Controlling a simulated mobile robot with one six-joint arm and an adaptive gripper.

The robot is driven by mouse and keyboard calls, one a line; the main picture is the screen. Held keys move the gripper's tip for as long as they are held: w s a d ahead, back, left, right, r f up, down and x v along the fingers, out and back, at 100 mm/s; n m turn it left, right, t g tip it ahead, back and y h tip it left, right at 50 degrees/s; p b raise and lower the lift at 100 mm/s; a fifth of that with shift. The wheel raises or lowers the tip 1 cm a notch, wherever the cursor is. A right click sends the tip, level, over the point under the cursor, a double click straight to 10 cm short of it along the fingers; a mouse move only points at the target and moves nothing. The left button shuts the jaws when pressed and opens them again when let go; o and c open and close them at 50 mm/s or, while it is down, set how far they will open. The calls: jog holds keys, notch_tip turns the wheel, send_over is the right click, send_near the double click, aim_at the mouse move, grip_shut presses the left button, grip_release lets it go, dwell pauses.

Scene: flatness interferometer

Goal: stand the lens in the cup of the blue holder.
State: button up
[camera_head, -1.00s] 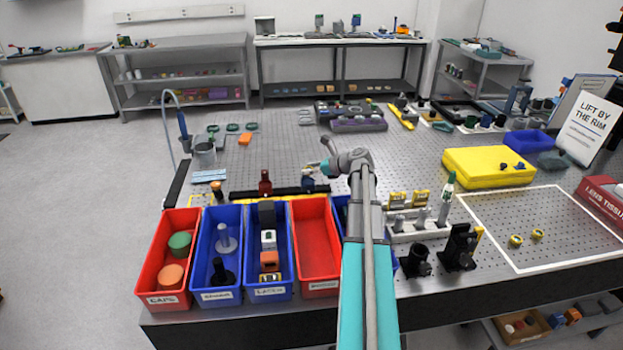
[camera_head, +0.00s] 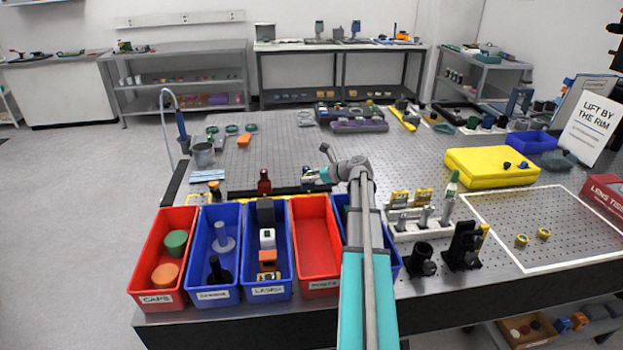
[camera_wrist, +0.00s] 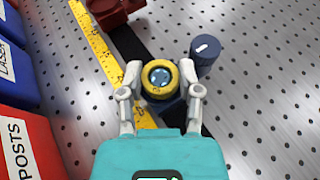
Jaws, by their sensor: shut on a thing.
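The lens, a pale blue disc in a yellow ring (camera_wrist: 160,78), sits between the two fingers of my gripper (camera_wrist: 161,84) in the wrist view, and the fingers are shut on its rim. A dark blue piece shows just under the ring, and a dark blue cylinder with a white mark (camera_wrist: 204,52) stands beside it at upper right. These look like parts of the blue holder. Its cup is hidden under the lens, so I cannot tell whether the lens touches it. In the head view my gripper (camera_head: 318,176) is over the black rail, with a small blue item at its tip.
A black rail (camera_wrist: 125,40) and yellow rule (camera_wrist: 93,38) run beneath. A dark red block (camera_head: 264,184) stands left along the rail. Red and blue bins (camera_head: 317,250) line the front edge. The perforated top behind the rail has free room.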

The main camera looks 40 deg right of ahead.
jog(key=shift+f, duration=0.2)
jog(key=o, duration=1)
jog(key=shift+r, duration=0.1)
jog(key=shift+r, duration=0.15)
jog(key=shift+s+d+r, duration=0.1)
jog(key=shift+s, duration=0.1)
jog(key=p+v, duration=0.4)
jog(key=v, duration=0.7)
jog(key=shift+s+p, duration=0.25)
jog(key=shift+p, duration=0.05)
jog(key=shift+w+d+r, duration=0.1)
jog(key=shift+r, duration=0.05)
jog(key=shift+r, duration=0.1)
